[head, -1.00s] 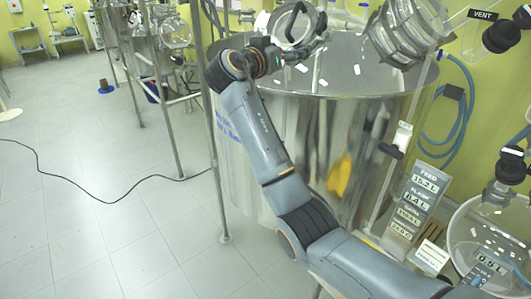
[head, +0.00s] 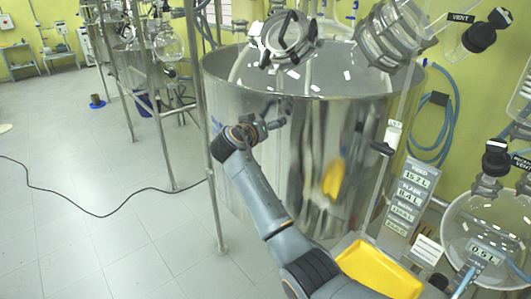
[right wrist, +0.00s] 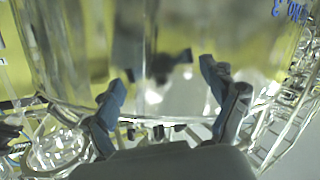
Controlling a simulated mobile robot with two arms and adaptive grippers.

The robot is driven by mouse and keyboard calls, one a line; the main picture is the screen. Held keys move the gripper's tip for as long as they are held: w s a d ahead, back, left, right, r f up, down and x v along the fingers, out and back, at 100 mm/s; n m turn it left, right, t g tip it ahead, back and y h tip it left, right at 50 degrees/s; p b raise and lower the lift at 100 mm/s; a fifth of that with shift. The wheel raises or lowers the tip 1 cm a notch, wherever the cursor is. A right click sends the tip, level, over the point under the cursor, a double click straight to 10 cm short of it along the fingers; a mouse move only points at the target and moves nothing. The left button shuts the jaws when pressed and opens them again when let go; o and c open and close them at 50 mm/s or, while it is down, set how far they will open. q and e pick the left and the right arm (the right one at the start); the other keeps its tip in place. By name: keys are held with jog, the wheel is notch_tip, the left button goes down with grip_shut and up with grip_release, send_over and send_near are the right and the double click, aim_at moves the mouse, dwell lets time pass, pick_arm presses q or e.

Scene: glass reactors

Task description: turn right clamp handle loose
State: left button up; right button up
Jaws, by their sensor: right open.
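A round clamped port (head: 289,40) with a metal ring and dark handles sits on the top of the large steel vessel (head: 235,95). I cannot tell which handle is the right clamp handle, nor whether it is tight or loose. My right gripper (head: 277,114) is in front of the vessel's upper wall, below the port and apart from it. It is open and empty. In the right wrist view its two fingers (right wrist: 164,80) are spread, with the shiny, reflecting vessel wall beyond them. My left gripper is not in view.
A tilted glass flange (head: 390,35) stands on the vessel's right side. A yellow tray (head: 375,268), a label panel (head: 410,195) and a round glass flask (head: 490,225) are at the lower right. Another stand holds vessels at the left; the floor there is mostly clear.

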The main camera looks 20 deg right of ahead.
jog(key=shift+n+y, duration=0.4)
jog(key=shift+n, duration=0.2)
jog(key=f, duration=0.6)
jog(key=shift+s+f+b, duration=0.15)
jog(key=shift+s+b, duration=0.15)
jog(key=shift+b, duration=0.05)
jog(key=shift+s+a+f, duration=0.2)
jog(key=shift+f, duration=0.6)
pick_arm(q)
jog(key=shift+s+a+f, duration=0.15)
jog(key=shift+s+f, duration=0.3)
